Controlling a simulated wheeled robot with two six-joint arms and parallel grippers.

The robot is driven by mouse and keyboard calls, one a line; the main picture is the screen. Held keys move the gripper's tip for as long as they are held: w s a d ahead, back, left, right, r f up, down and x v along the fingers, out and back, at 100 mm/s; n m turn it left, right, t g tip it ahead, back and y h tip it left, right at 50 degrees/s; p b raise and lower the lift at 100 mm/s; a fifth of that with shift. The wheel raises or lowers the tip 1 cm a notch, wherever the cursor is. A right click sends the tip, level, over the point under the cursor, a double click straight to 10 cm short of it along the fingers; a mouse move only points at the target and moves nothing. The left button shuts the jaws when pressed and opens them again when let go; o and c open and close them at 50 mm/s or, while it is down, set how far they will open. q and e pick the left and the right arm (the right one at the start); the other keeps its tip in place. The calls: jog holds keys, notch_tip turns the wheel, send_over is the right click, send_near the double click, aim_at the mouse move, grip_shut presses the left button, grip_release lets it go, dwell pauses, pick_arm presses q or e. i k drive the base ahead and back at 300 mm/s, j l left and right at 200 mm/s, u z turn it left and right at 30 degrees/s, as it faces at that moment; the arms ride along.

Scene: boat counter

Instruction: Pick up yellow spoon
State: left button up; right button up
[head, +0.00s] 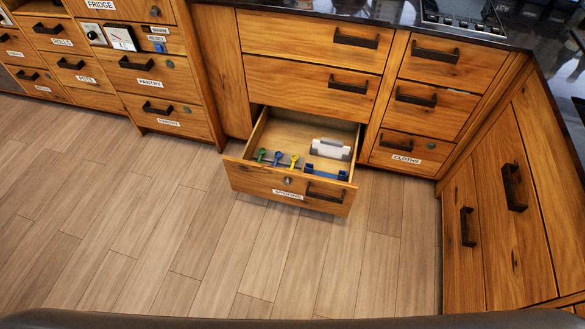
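The yellow spoon (294,160) stands in the open wooden drawer labelled SPOONS (270,185), toward its front. A blue spoon (277,157) and a green spoon (262,154) are to its left in the same row. The lower parts of the spoons are partly hidden by the drawer front. Neither of my grippers is in view.
A white item (331,149) and a blue holder (327,173) are in the drawer's right part. Closed wooden drawers and cabinets surround it. A dark countertop with a stove (465,17) is above right. The wood floor (220,260) in front is clear.

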aim_at(294, 158)
jog(key=i+j+z, duration=0.15)
jog(key=i, duration=0.3)
jog(key=i+z, duration=0.1)
jog(key=i, duration=0.35)
jog(key=i+j+z, duration=0.15)
jog(key=i, duration=0.25)
jog(key=i+j+z, duration=0.1)
jog(key=i+j, duration=0.15)
jog(key=i, duration=0.15)
